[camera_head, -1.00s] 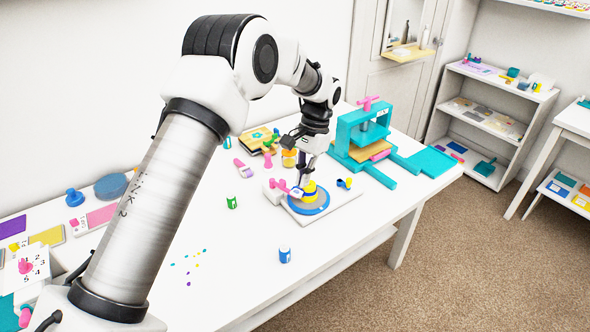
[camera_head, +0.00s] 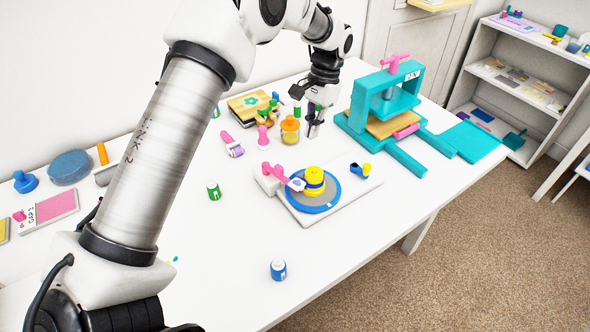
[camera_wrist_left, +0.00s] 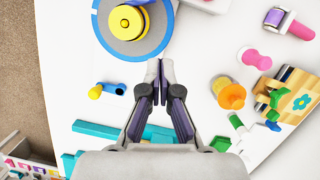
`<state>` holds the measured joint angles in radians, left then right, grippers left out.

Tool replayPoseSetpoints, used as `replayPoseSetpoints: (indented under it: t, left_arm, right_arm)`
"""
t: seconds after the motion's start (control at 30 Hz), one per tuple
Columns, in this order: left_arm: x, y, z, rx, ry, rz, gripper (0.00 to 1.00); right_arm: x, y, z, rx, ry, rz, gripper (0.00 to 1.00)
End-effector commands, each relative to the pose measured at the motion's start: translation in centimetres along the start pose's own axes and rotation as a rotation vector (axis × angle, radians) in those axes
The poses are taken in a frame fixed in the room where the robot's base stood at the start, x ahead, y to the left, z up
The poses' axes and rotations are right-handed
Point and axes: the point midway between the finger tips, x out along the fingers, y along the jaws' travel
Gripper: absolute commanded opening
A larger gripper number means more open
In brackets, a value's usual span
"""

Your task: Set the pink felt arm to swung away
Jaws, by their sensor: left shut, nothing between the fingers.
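The pink felt arm (camera_head: 279,173) extends from a white block on the white base plate (camera_head: 345,193). Its pale tip lies over the blue turntable (camera_head: 312,206), close to the yellow stacked piece (camera_head: 315,180); I cannot tell if they touch. In the left wrist view the turntable (camera_wrist_left: 104,40) and yellow piece (camera_wrist_left: 128,22) show at the top, with the pink arm largely out of frame. My left gripper (camera_head: 314,132) is shut and empty, behind the turntable and apart from the pink arm; its fingers also show in the wrist view (camera_wrist_left: 160,68). My right gripper is out of view.
A teal press (camera_head: 385,105) stands to the right of my left gripper.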

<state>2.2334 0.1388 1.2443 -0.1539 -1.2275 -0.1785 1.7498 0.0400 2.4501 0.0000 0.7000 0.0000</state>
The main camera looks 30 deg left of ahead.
Motion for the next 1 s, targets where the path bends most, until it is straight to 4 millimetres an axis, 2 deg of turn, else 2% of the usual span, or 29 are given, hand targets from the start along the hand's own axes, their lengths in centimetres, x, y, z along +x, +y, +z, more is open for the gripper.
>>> replayPoseSetpoints:
  t: [0.17, 0.27, 0.37, 0.7, 0.83, 1.0]
  left_arm:
    - [0.1, 0.0, 0.0, 0.0, -0.001, 0.0, 0.0]
    - [1.0, 0.0, 0.0, 0.0, -0.002, 0.001, 0.0]
    - [2.5, 0.0, 0.1, 0.0, -0.004, 0.001, 0.0]
    - [9.9, 0.0, 0.2, 0.0, -0.005, 0.001, 0.0]
    - [10.2, 0.1, 2.4, 0.0, -0.002, 0.002, 0.0]
    - [10.8, 0.0, 3.8, -0.001, -0.001, 0.001, 0.0]
  right_arm:
    - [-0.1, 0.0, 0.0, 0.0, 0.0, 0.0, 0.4]
    - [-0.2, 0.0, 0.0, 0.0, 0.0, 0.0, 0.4]
    - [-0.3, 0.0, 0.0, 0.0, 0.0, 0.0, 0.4]
    - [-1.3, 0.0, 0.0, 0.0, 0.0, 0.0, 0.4]
    - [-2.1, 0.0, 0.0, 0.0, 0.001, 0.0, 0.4]
    - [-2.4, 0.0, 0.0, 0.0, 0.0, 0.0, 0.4]
